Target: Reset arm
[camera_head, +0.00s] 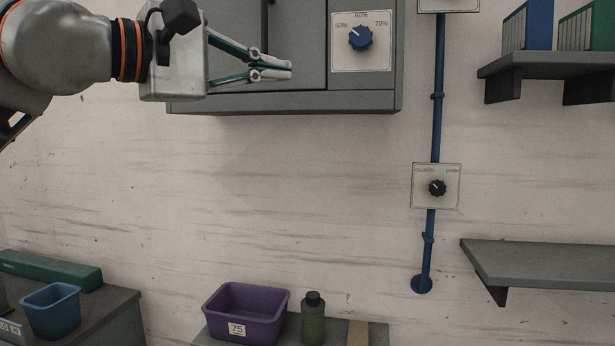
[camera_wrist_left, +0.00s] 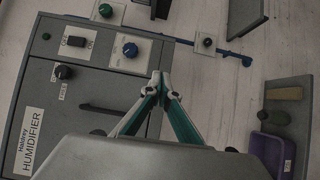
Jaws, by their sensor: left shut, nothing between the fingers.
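My left gripper (camera_head: 290,70) comes in from the upper left and points right, in front of the grey cabinet (camera_head: 290,103) on the wall. Its two green-sided fingers are together at the tips, with nothing between them. My right gripper is in neither view.
A blue pipe (camera_head: 437,120) with a black-knobbed valve panel (camera_head: 449,198) runs down the wall. Shelves (camera_head: 540,65) (camera_head: 560,262) stick out at right. Below stand a purple bin (camera_head: 243,310), a green bottle (camera_head: 313,325) and a blue bin (camera_head: 52,312). The wall between is clear.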

